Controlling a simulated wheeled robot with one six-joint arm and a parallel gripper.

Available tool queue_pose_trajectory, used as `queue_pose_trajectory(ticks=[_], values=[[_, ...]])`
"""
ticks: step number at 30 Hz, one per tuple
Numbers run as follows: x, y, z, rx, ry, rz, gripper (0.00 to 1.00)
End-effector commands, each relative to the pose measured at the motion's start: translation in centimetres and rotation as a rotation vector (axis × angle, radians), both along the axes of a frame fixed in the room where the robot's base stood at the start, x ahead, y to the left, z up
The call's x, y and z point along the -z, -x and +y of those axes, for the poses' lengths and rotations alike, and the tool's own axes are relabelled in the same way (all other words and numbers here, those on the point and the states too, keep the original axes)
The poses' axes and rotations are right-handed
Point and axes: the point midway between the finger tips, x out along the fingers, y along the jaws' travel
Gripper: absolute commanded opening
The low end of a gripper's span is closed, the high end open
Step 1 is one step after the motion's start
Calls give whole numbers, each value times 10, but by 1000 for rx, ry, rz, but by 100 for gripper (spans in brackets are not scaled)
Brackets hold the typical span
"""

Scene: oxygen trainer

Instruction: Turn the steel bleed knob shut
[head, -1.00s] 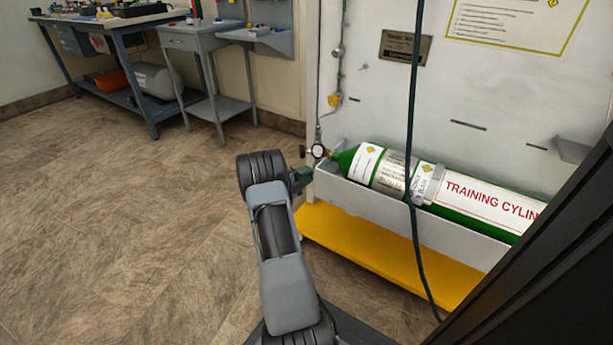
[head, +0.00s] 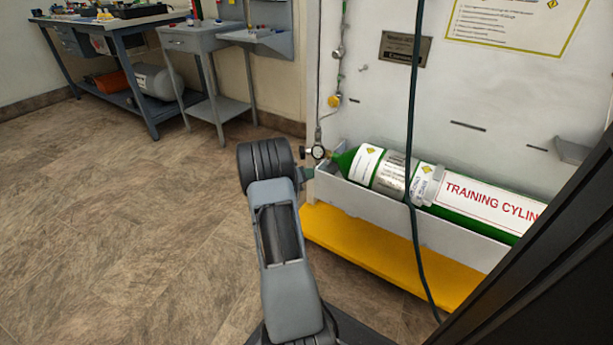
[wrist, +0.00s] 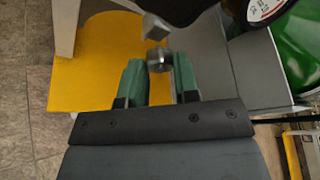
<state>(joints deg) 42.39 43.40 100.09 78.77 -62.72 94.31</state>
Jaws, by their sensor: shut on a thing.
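The steel bleed knob (wrist: 159,61) shows in the wrist view as a small round metal piece between the tips of my green fingers. My gripper (wrist: 160,74) is shut on it, one finger on each side. Behind the knob is a blurred metal stem or fitting. In the head view my gripper (head: 307,173) is mostly hidden behind my own wrist, just left of the cylinder tray's end, and the knob cannot be made out there.
The green training cylinder (head: 400,178) lies in a grey tray (head: 345,192) above a yellow base (head: 350,243). A round gauge (head: 318,152) sits at its neck. A dark hose (head: 411,130) hangs in front. Workbenches (head: 120,45) stand back left; the floor at left is clear.

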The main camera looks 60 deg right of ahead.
Motion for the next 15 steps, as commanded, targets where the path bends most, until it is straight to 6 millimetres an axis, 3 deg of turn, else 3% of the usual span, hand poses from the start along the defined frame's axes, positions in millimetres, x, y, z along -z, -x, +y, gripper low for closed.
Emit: queue_pose_trajectory(ticks=[15], values=[[-1,2,0,-1,2,-408,5]])
